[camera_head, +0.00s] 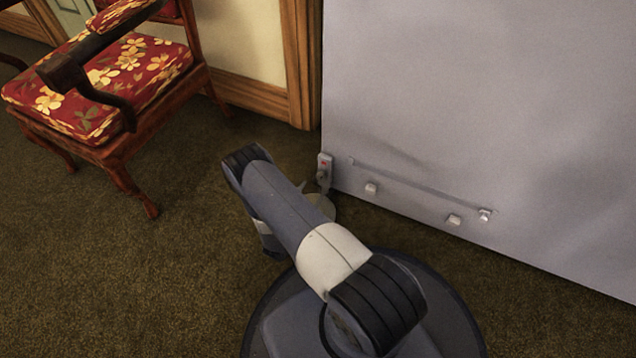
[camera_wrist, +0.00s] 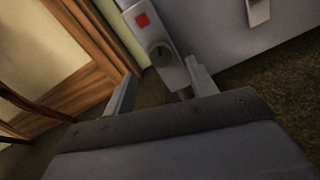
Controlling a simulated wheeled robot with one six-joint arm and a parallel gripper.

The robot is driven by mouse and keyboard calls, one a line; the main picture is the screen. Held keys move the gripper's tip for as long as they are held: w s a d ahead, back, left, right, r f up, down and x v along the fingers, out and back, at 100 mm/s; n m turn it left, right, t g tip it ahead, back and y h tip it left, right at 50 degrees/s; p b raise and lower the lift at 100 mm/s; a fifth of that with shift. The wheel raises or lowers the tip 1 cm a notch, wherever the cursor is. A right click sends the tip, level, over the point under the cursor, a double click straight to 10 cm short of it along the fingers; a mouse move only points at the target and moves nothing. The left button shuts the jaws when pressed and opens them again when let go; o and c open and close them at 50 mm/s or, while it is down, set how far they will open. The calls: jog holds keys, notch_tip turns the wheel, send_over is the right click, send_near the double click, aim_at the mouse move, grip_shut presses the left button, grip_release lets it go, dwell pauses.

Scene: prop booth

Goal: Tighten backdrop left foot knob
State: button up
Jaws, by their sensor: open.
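The backdrop (camera_head: 480,110) is a large grey panel standing on the right in the head view. At its lower left corner is a pale bracket (camera_head: 325,160) with a red mark. A small dark round knob (camera_head: 322,176) sits low on it. In the wrist view the bracket (camera_wrist: 135,22) is at the top centre, and the knob (camera_wrist: 160,53) shows as a dark disc. My gripper (camera_wrist: 160,86) is open, its two fingers apart. The knob appears just beyond the gap between the fingertips, and no contact shows. In the head view my arm hides most of the gripper.
A wooden armchair (camera_head: 110,85) with red floral cushions stands at left. Wooden trim (camera_head: 300,65) edges the wall behind. Small pale fittings (camera_head: 371,189) and a thin rod (camera_head: 420,186) sit low on the backdrop. Brown carpet (camera_head: 90,270) is clear at front left.

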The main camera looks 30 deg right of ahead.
aim_at(320, 178)
jog(key=b+x, duration=0.1)
jog(key=x, duration=0.4)
jog(key=shift+w+d, duration=0.2)
jog(key=shift+d, duration=0.1)
jog(key=c, duration=1)
